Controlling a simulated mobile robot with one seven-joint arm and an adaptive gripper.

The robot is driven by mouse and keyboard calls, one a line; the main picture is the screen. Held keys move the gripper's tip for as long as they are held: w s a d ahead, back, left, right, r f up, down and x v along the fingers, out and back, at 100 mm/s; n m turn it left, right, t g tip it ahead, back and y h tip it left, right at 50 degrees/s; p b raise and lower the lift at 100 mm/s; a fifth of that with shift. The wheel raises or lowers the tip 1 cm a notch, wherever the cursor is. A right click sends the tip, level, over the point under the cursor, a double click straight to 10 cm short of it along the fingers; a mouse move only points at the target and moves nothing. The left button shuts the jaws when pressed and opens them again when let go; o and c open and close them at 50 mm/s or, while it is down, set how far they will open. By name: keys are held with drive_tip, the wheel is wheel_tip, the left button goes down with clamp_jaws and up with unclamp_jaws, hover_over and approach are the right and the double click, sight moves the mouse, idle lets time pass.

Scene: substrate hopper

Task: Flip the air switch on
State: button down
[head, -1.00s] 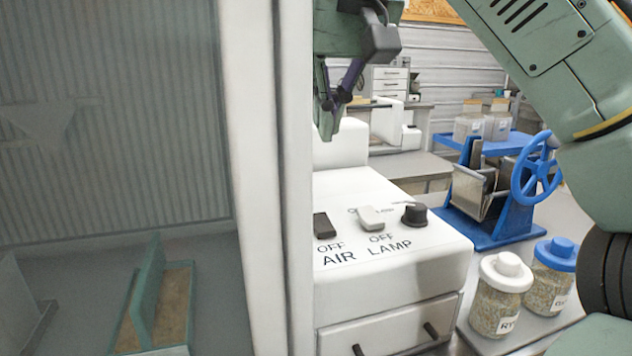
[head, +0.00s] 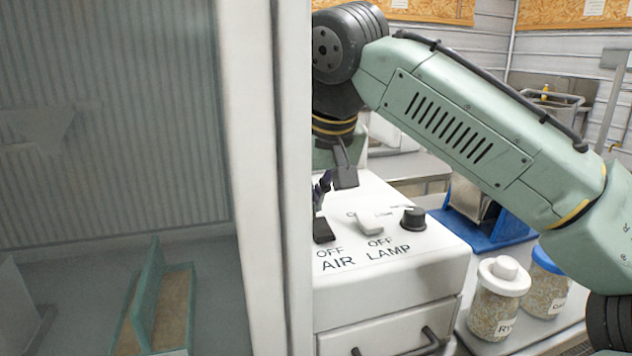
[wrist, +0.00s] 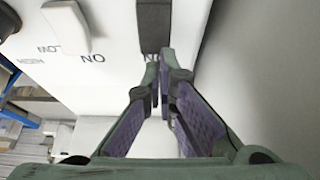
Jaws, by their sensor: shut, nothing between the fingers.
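The air switch (head: 323,231) is a dark rocker on the white control box, with OFF and AIR printed in front of it. In the wrist view the dark air switch (wrist: 154,27) stands just beyond my fingertips, with ON lettering partly hidden at its near end. My gripper (head: 320,198) is low over the panel, right behind the air switch. In the wrist view my gripper (wrist: 163,82) has its purple-padded fingers brought together at the tips, empty. I cannot tell whether the fingertips touch the switch.
The pale lamp switch (head: 375,222) and a black knob (head: 413,218) sit to the right on the box. A white cabinet post (head: 290,180) stands close on the left. Jars (head: 497,300) of grain stand at the right.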

drive_tip(key=shift+f, duration=0.1)
drive_tip(key=shift+w+a+f, duration=0.2)
drive_tip(key=shift+w+f, duration=0.1)
drive_tip(key=shift+f, duration=0.15)
drive_tip(key=shift+d, duration=0.1)
drive_tip(key=shift+r, duration=0.1)
drive_tip(key=shift+s, duration=0.2)
drive_tip(key=shift+s+d+r, duration=0.25)
drive_tip(key=shift+s, duration=0.3)
